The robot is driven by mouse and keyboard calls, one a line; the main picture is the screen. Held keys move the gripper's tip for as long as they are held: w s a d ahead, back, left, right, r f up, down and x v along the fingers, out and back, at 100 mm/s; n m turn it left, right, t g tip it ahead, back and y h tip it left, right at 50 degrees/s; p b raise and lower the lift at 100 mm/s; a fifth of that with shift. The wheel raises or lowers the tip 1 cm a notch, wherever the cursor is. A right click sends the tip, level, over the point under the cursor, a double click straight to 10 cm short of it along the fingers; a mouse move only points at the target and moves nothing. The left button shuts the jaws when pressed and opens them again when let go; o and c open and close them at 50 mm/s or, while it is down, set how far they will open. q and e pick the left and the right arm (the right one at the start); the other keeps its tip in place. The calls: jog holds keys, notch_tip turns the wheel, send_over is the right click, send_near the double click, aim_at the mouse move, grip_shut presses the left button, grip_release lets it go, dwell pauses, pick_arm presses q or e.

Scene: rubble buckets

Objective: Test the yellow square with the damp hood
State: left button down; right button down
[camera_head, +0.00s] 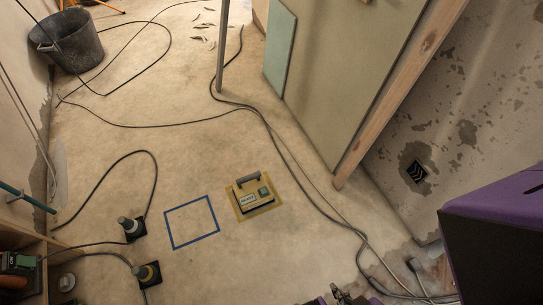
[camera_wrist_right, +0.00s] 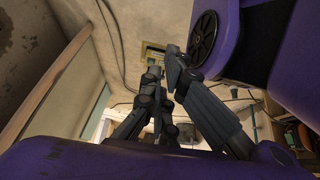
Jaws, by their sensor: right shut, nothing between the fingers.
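The damp hood (camera_head: 250,198) is a small boxy device with a grey handle on top, a white label and a greenish dial. It stands on the floor inside the yellow square (camera_head: 268,208), whose edges show around it. In the right wrist view the yellow square (camera_wrist_right: 147,49) shows small and partly hidden behind my fingers. My right gripper (camera_wrist_right: 163,66) is shut and empty, well apart from the hood. Only dark tips, likely of this gripper, show at the bottom edge of the head view. My left gripper is not in view.
An empty blue square (camera_head: 171,233) is taped left of the hood. Black cables (camera_head: 300,185) run along the floor to its right. Two dark plug-like devices (camera_head: 130,228) stand at the left. A bucket (camera_head: 67,42) is at the back left; a leaning panel (camera_head: 335,70) stands behind right.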

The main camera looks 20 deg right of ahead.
jog(key=shift+w+a, duration=0.25)
jog(key=shift+w, duration=0.2)
jog(key=shift+d, duration=0.1)
